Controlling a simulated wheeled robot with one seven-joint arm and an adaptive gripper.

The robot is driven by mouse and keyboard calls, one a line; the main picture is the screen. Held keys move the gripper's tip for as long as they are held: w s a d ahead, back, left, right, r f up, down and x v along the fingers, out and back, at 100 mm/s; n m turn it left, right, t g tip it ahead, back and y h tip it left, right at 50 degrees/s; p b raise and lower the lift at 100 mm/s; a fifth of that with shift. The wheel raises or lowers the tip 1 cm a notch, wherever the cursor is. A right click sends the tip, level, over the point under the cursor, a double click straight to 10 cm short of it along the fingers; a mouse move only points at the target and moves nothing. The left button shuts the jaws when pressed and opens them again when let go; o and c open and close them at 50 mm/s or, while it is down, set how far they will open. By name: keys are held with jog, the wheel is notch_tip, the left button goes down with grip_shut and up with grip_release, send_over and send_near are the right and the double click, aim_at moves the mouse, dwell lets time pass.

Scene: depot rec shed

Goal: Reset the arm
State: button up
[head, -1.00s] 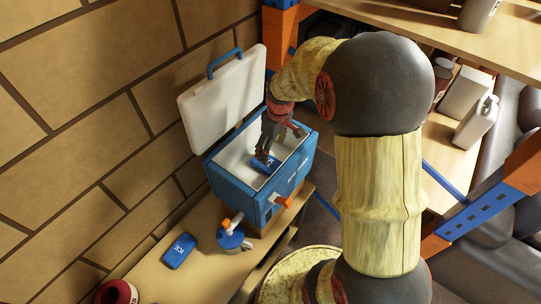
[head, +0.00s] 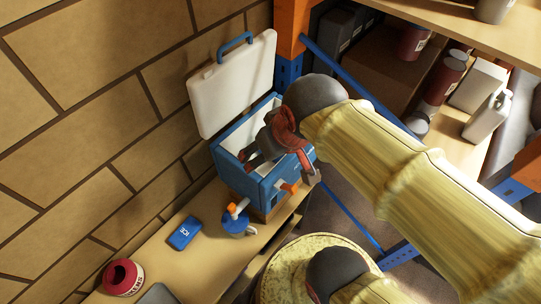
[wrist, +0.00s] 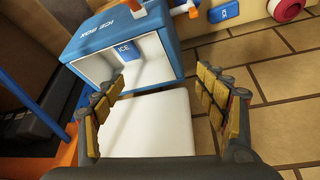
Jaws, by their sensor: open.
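The blue ice box (head: 238,178) stands on the bench against the brick wall with its white lid (head: 237,85) raised. In the wrist view, the box (wrist: 108,35) shows its open white interior, and a blue ice pack (wrist: 127,52) marked ICE lies inside. That pack is hidden in the head view. A second blue ice pack (head: 184,233) lies flat on the bench left of the box; it also shows in the wrist view (wrist: 224,12). My gripper (wrist: 160,85) is open and empty, with bare space between its fingers. In the head view, my gripper (head: 252,160) is over the box opening.
A blue, white and orange item (head: 236,220) stands on the bench before the box. An orange and blue rack (head: 290,45) rises right of the lid. Shelves with jars and a white jug (head: 487,115) are right.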

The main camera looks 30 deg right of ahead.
jog(key=shift+s+a+r, duration=0.1)
jog(key=shift+s+a, duration=0.1)
jog(key=shift+s, duration=0.3)
jog(key=shift+s+a, duration=0.15)
jog(key=shift+s, duration=0.3)
notch_tip(320, 180, down, 12)
jog(key=b, duration=1.1)
jog(key=shift+r+b, duration=0.2)
jog(key=shift+b, duration=0.15)
